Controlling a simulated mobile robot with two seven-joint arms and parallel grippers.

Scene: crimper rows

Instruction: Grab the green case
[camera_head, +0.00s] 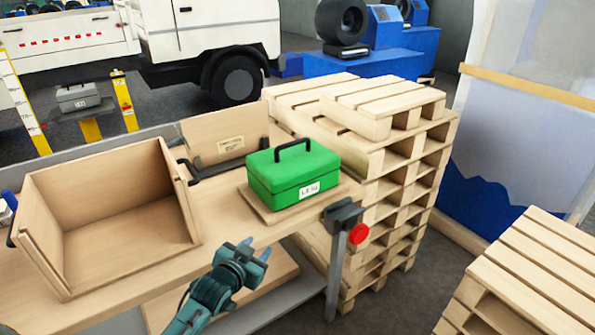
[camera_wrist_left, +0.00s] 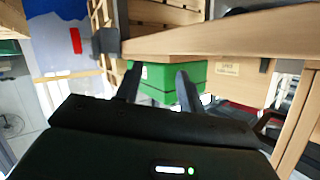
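The green case (camera_head: 292,174) has a black handle on its lid and a white label on its front. It stands upright on a thin wooden board (camera_head: 262,209) on the workbench. My left gripper (camera_head: 254,248) is in front of the bench edge, lower than the case and apart from it. Its two fingers are spread with nothing between them. In the left wrist view the green case (camera_wrist_left: 165,84) shows beyond the open fingers (camera_wrist_left: 158,88), partly hidden by them. My right gripper is not in view.
An open wooden box (camera_head: 110,225) stands left on the bench (camera_head: 225,215). A bench post with a red knob (camera_head: 358,234) is right of my gripper. Stacked pallets (camera_head: 400,150) stand behind and right of the case. More pallets (camera_head: 530,270) lie at the lower right.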

